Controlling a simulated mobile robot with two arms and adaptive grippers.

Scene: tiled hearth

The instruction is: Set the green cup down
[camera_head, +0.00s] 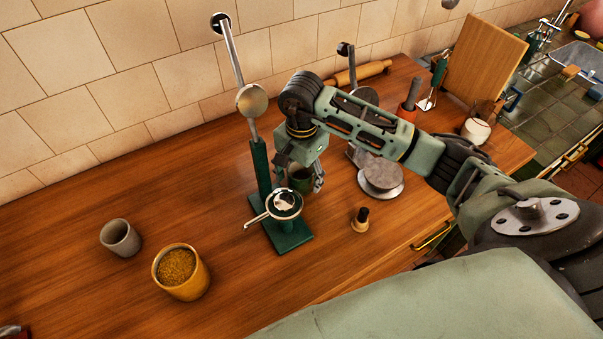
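The green cup (300,181) is a small dark green cup, upright between the fingers of my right gripper (304,177). The gripper points down and appears closed around the cup, its palm partly covering the top. The cup looks held above the counter, just behind and right of the round metal part of a green lever press (290,240). Whether it touches the press cannot be told. My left gripper cannot be made out in this view.
A grey cup (120,238) and a yellow cup of brown grounds (181,272) stand on the wooden counter (75,250) at left. A small tamper (360,220) and a metal device with round plates (381,178) are right of the press.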

